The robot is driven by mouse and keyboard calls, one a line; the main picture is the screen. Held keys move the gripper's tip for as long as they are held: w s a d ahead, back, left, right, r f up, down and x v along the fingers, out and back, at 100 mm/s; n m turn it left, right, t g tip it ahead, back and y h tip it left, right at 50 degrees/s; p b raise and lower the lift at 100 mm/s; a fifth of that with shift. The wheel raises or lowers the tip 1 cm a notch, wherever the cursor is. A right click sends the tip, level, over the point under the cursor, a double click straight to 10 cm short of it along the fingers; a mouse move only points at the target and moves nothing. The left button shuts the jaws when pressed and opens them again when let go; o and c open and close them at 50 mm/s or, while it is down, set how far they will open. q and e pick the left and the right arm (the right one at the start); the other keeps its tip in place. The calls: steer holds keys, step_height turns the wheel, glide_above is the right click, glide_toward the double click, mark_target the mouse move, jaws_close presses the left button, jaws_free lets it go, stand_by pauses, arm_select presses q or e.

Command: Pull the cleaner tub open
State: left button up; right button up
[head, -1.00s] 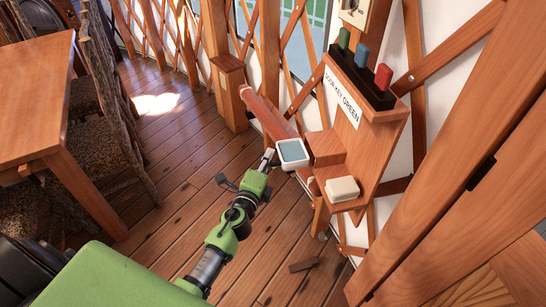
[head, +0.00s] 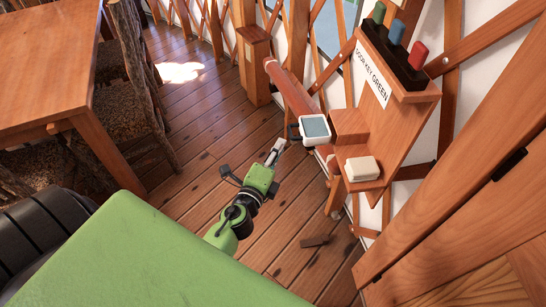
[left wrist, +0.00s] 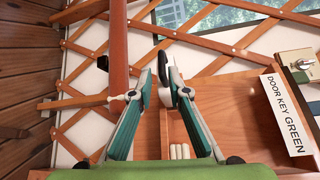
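A white, round-cornered tub with a grey-blue top (head: 315,129) sits at the left end of the wooden shelf unit; I take it for the cleaner tub. A small dark piece shows at its left side. I cannot tell whether the top is a lid or the inside. My left gripper (head: 280,147) is just left of and below the tub, with a small gap in the head view. In the left wrist view the fingers (left wrist: 164,82) stand apart, with a white and dark shape, probably the tub's edge, between or beyond their tips. My right gripper is out of view.
The shelf unit (head: 408,135) holds a pale block (head: 362,168) and green, blue and red pegs in a dark rack. A table (head: 45,75) and chairs stand left. A reddish beam (head: 288,90) runs behind the tub. Floor between is clear.

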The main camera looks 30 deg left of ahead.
arm_select(q)
steer(key=s, duration=0.3)
steer(key=shift+s+d+r, duration=0.15)
steer(key=shift+s+d, duration=0.05)
steer(key=shift+s, duration=0.2)
steer(key=s+d+f+n+g+h, duration=0.1)
steer(key=s+d+f+n+g, duration=0.3)
steer(key=f, duration=0.7)
steer(key=s+a+f+n+g, duration=0.15)
steer(key=s+f, duration=0.35)
steer(key=f, duration=0.6)
steer(key=s+d+f+n+g+h, duration=0.1)
steer(key=s+d+f+n+g, duration=0.3)
steer(key=f, duration=0.7)
steer(key=s+a+f+n+g, duration=0.1)
steer(key=s+f+n+g, duration=0.1)
steer(key=s+f, duration=0.3)
steer(key=s+a+f+n+g, duration=0.1)
steer(key=s+f, duration=0.4)
steer(key=s, duration=0.9)
steer(key=s+a+f+n+g, duration=0.1)
steer(key=s+f+n+g, duration=0.2)
steer(key=s, duration=0.7)
step_height(320, 180, down, 2)
steer(key=shift+a+f, duration=0.2)
steer(key=shift+a, duration=0.05)
